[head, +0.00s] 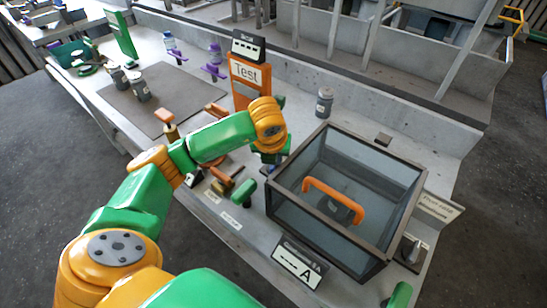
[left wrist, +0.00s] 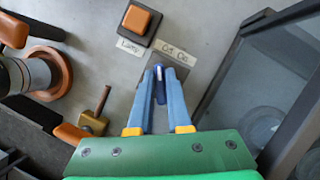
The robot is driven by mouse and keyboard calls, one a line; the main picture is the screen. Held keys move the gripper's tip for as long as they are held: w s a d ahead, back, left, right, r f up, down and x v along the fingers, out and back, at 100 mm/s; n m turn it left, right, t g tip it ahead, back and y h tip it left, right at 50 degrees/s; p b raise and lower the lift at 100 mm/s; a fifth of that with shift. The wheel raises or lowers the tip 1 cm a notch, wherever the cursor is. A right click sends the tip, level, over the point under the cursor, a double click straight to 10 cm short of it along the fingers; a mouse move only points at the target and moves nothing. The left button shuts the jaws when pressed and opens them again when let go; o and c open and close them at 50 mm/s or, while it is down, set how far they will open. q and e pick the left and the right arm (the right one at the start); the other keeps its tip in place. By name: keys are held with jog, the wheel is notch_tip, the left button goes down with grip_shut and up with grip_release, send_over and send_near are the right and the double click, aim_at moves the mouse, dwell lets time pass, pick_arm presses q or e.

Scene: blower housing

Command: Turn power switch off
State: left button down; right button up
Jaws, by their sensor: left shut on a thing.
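In the left wrist view, the power switch (left wrist: 160,87) is a small blue and white lever beside a white label reading "Off On" (left wrist: 174,52). My left gripper (left wrist: 160,74) has its two blue fingers closed around the switch. The fingertips hide part of it, and I cannot tell which way it is set. In the head view my left gripper (head: 272,168) points down at the bench, just left of the glass-walled box, and the switch is hidden there.
An orange square button (left wrist: 140,20) sits near the switch. The dark-framed box (head: 396,215) with an orange handle (head: 335,197) stands close on the right. The orange "Test" stand (head: 247,80) is behind my arm. A green knob (head: 244,192) and small levers are nearby.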

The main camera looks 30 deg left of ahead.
aim_at(272, 169)
pick_arm(q)
jog(key=c, duration=0.9)
grip_release()
jog(key=shift+o, duration=0.2)
jog(key=v, duration=0.7)
